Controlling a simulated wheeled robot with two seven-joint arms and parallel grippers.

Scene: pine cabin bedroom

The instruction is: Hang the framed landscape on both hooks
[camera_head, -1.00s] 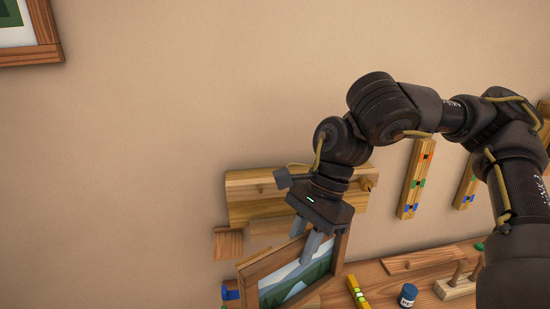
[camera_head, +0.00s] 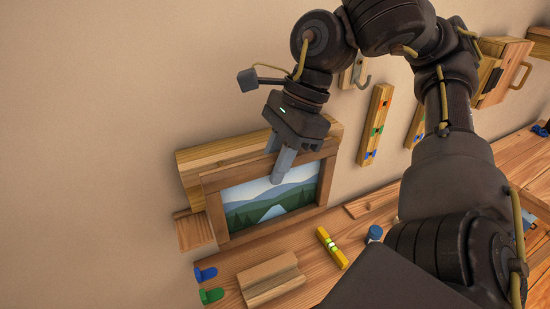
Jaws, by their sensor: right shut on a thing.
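The framed landscape (camera_head: 262,203) has a brown wooden frame around blue hills, dark trees and pale water. It is upright in front of a wooden wall board (camera_head: 222,157), just above the bench. My right gripper (camera_head: 279,167) points down from above and is shut on the top bar of the frame, with one finger in front of the picture. A metal hook (camera_head: 362,76) on a small wooden plate is on the wall to the upper right, partly behind my right arm. I cannot tell whether any hooks are behind the frame. My left gripper is out of view.
The wooden bench (camera_head: 300,240) below holds a yellow level (camera_head: 332,248), a grooved wooden block (camera_head: 271,279), a blue jar (camera_head: 374,234), and blue and green pegs (camera_head: 208,285). A wooden strip with coloured clips (camera_head: 376,123) is on the wall. The wall at left is bare.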

